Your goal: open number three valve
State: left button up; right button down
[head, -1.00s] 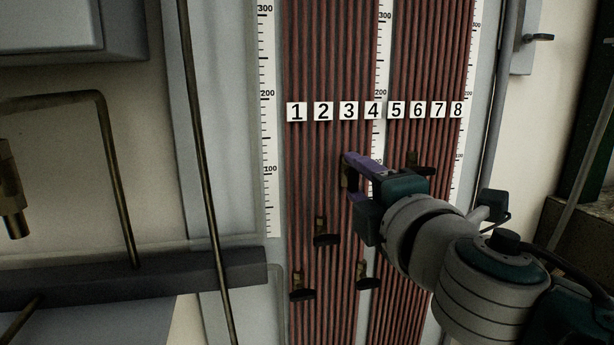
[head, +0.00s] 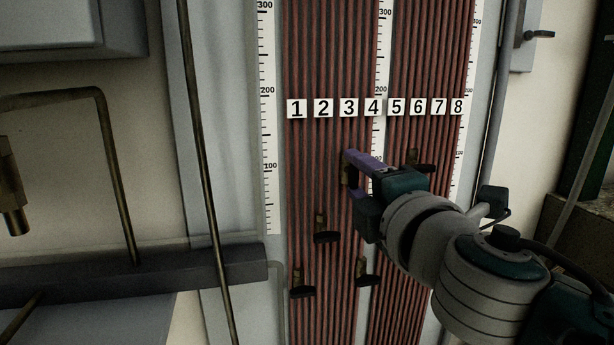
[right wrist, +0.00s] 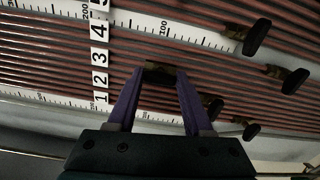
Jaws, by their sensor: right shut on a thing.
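The number three valve (head: 345,175) is a small brass fitting on the red tube panel, below the white label 3 (head: 348,107). My right gripper (head: 350,170), with purple fingers, is shut on it. In the right wrist view the fingers (right wrist: 158,76) stand on either side of the dark brass valve (right wrist: 160,68). The fingers and gripper body hide much of the valve, so I cannot tell how its handle is turned. My left gripper is not in view.
Other brass valves with dark handles stick out close by: one below left (head: 326,233), one lower left (head: 302,289), one below (head: 367,276) and one to the right (head: 417,163). A dark horizontal beam (head: 130,275) is at the left.

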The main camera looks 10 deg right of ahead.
dwell(0.5)
jog(key=shift+c, duration=1.6)
grip_release()
jog(key=shift+s, duration=0.1)
jog(key=shift+s, duration=0.3)
jog(key=s+p, duration=0.1)
jog(key=s, duration=0.8)
jog(key=shift+d+p, duration=0.2)
jog(key=shift+p, duration=0.1)
